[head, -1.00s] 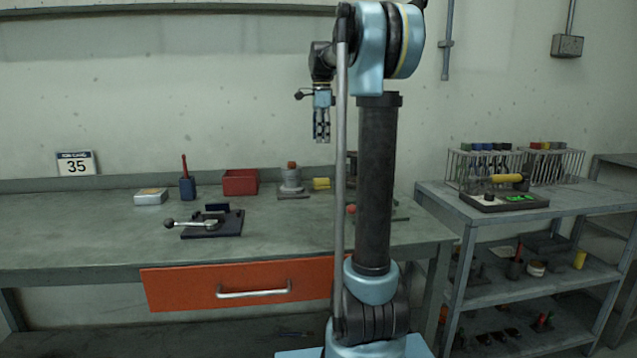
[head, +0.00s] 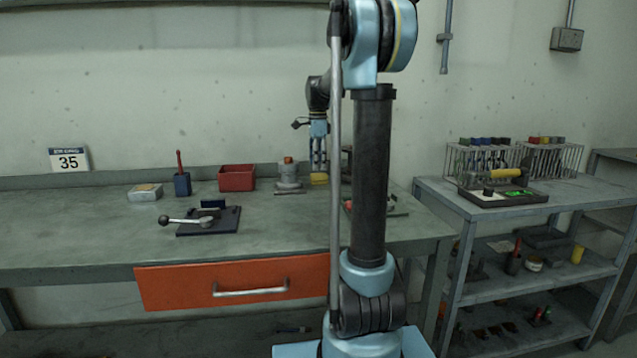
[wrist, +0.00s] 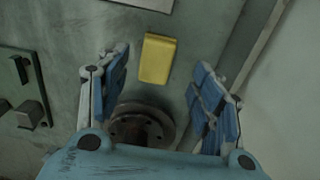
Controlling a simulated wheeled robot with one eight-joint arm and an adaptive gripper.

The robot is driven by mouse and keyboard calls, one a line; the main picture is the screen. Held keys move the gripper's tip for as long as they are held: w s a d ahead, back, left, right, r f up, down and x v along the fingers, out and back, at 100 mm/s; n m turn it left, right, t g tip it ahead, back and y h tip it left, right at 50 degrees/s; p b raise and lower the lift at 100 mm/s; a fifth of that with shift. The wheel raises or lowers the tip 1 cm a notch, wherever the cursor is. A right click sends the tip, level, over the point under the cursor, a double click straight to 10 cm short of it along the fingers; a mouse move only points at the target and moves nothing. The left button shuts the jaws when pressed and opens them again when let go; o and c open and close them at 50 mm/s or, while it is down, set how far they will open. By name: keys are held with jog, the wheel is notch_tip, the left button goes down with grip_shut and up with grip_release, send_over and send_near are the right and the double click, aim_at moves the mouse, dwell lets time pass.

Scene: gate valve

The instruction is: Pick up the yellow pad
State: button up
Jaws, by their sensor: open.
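The yellow pad (wrist: 157,58) is a small yellow block on the grey workbench. In the wrist view it lies beyond my fingertips, between the lines of the two fingers. In the head view the yellow pad (head: 319,179) is at the back of the bench, just below my gripper (head: 318,165). My gripper (wrist: 165,75) is open, with its blue-padded fingers spread wide and nothing between them. Whether the fingertips are level with the pad cannot be told.
A round grey flanged part (wrist: 140,125) sits close to my gripper. In the head view a metal part (head: 289,175) stands just left of the pad, and a red bin (head: 237,178) is further left. The back wall is close behind.

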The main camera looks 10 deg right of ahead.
aim_at(319, 174)
jog(key=shift+s+d+f, duration=0.1)
jog(key=shift+f, duration=1.3)
jog(key=shift+s+d+f, duration=0.1)
jog(key=shift+f, duration=1.3)
jog(key=c, duration=1.1)
jog(key=shift+r, duration=0.15)
notch_tip(319, 174, up, 10)
jog(key=shift+f, duration=0.1)
